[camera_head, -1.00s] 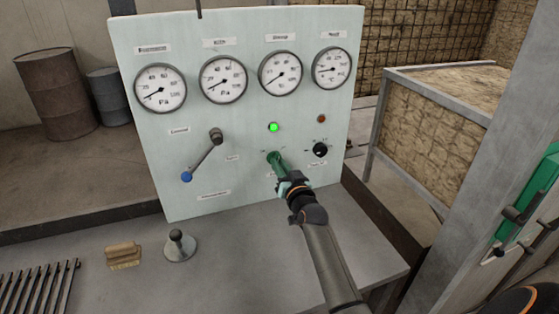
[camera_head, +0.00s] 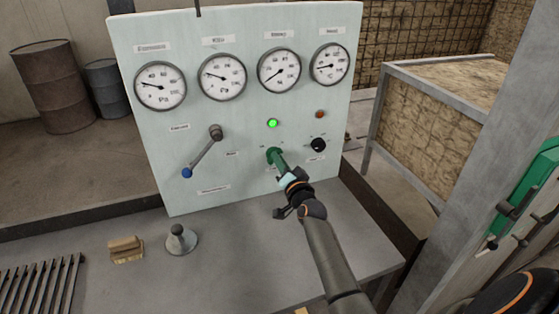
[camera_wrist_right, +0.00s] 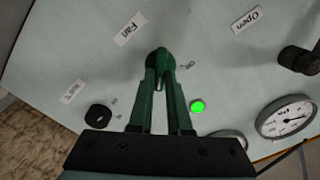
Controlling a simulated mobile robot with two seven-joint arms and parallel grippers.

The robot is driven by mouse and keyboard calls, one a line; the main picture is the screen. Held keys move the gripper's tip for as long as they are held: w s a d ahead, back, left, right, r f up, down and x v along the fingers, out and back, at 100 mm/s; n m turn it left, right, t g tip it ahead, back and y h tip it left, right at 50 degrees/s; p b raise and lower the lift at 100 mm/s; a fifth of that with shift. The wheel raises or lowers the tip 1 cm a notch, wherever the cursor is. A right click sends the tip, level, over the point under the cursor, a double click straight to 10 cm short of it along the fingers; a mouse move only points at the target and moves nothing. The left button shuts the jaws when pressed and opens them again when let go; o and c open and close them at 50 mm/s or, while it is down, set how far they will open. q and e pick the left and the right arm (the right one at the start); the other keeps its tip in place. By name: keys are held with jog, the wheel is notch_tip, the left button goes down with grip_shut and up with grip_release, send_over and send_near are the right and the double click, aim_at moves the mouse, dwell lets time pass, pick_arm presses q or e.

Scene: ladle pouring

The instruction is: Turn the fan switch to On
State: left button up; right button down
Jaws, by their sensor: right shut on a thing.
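The control panel (camera_head: 240,120) stands upright on the bench. My right gripper (camera_head: 272,154), with green fingers, reaches its lower middle. In the right wrist view the fingers (camera_wrist_right: 161,62) are shut on the fan switch (camera_wrist_right: 159,52), a small dark knob mostly hidden between the fingertips. The "Fan" label (camera_wrist_right: 130,29) is beyond the fingertips to the left, and a small "ON" mark (camera_wrist_right: 190,65) is to the right. A green lamp (camera_head: 272,123) above the switch is lit; it also shows in the wrist view (camera_wrist_right: 197,107). My left gripper is not in view.
Several gauges line the panel's top. A crank lever (camera_head: 202,150) with a blue end sticks out left of my gripper. A black knob (camera_head: 318,145) is close on the right, below an unlit reddish lamp (camera_head: 320,114).

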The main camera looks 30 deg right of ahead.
jog(key=shift+r, duration=0.1)
jog(key=c, duration=0.9)
grip_release()
jog(key=shift+o, duration=0.2)
jog(key=p+v, duration=0.5)
jog(key=v, duration=0.7)
jog(key=shift+s+a, duration=0.15)
jog(key=shift+s, duration=0.1)
